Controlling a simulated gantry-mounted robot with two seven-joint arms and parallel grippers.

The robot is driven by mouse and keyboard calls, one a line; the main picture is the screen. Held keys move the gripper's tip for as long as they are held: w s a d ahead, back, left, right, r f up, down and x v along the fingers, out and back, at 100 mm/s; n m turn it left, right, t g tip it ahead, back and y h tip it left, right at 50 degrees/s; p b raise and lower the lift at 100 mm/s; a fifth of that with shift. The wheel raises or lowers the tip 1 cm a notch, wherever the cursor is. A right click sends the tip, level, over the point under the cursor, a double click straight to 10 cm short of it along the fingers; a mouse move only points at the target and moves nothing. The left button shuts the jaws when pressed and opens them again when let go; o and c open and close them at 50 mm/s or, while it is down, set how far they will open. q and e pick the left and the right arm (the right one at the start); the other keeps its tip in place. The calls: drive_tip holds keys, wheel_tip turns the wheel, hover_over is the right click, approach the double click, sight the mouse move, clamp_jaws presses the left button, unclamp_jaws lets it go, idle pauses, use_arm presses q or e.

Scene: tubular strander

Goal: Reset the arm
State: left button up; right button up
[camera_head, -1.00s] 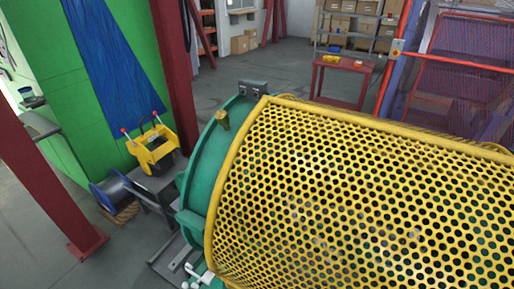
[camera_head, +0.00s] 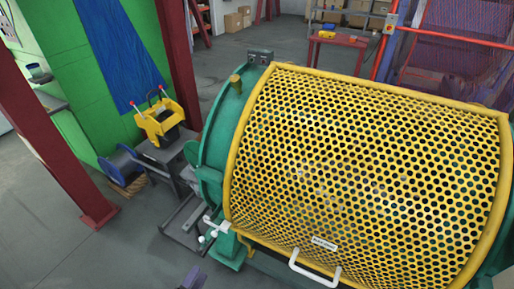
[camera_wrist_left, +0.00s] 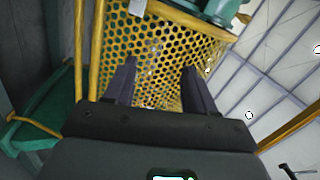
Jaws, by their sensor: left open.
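My left gripper (camera_wrist_left: 158,78) shows in the left wrist view as two dark purple fingers set well apart, with nothing between them. In the head view only a small purple part of my left gripper (camera_head: 193,278) shows at the bottom edge, below and left of the yellow perforated guard (camera_head: 360,170). The guard also fills the upper middle of the left wrist view (camera_wrist_left: 150,45), behind the fingers. I cannot tell its exact distance from them. The guard is down over the green machine (camera_head: 222,125), with a white handle (camera_head: 315,270) on its lower edge. My right gripper is not in view.
A yellow device (camera_head: 158,122) with red-tipped levers stands on a grey stand to the left. A red post (camera_head: 50,140) rises at far left. A red table (camera_head: 340,52) and shelves are behind. Grey floor (camera_head: 110,250) is clear at the lower left.

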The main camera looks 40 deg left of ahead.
use_arm(q)
drive_tip(key=w+d+r+n+g+h, duration=0.3)
drive_tip(key=w+d+r+n+g, duration=0.3)
drive_tip(key=w+d+r+n, duration=0.35)
drive_tip(key=s+d+r+g+h, duration=0.2)
drive_tip(key=s+d+r+g, duration=0.2)
drive_tip(key=s+d+g, duration=0.45)
wheel_tip(320, 180, up, 36)
drive_tip(key=s+a+n+p, duration=0.1)
drive_tip(key=s+p, duration=0.1)
drive_tip(key=p, duration=3.4)
drive_tip(key=shift+s+a+p, duration=0.25)
drive_tip(key=shift+a+p, duration=0.05)
drive_tip(key=shift+p, duration=0.05)
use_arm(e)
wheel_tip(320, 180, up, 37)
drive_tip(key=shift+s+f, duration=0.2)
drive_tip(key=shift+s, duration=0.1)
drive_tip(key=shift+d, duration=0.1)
